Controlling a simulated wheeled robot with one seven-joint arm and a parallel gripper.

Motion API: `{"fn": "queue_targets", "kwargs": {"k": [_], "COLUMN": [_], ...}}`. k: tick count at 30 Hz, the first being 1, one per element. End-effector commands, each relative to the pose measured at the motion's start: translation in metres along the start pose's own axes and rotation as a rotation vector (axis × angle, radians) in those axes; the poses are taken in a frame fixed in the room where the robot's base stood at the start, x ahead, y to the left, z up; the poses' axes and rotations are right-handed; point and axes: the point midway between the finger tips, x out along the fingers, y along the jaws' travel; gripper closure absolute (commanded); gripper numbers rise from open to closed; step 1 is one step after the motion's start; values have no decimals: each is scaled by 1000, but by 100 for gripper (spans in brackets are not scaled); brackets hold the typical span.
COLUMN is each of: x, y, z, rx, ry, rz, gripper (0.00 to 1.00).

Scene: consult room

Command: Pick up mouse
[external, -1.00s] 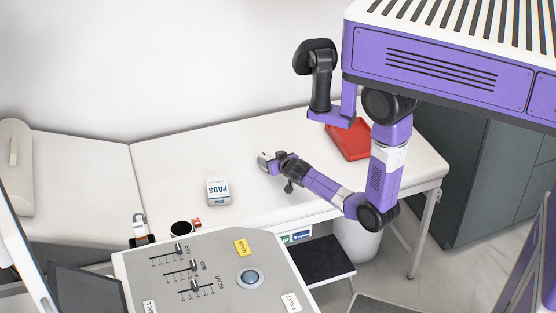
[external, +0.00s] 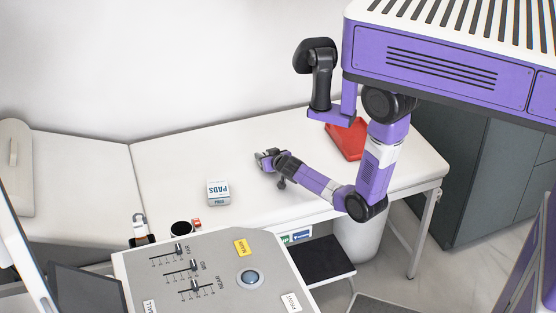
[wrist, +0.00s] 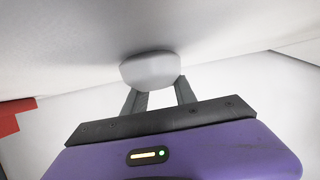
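A pale grey, rounded object that looks like the mouse (wrist: 150,71) sits at the ends of my gripper's fingers in the wrist view. My gripper (wrist: 158,90) has its two dark fingers apart, with a gap between them. The object covers both fingertips, so I cannot tell whether they press on it. In the external view my gripper (external: 262,156) is low over the white couch (external: 165,160), left of the red tray. The mouse is not clearly told apart from the gripper there.
A red tray (external: 347,142) lies to the right on the couch, and its red edge shows in the wrist view (wrist: 10,118). A white PADS box (external: 219,192) stands to the left. A grey control panel (external: 215,270) is in front. The couch between box and gripper is clear.

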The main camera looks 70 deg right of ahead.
Motion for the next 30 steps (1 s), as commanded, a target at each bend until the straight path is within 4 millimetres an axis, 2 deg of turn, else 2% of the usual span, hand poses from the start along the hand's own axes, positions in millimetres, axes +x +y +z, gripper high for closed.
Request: {"fn": "queue_targets", "kwargs": {"k": [11, 17, 23, 30], "x": [-1, -4, -14, -37], "y": [0, 0, 0, 0], "z": [6, 0, -27, -88], "rx": [1, 0, 1, 3], "ry": [-11, -11, -7, 0], "rz": [1, 2, 0, 0], "gripper": [100, 100, 100, 100]}}
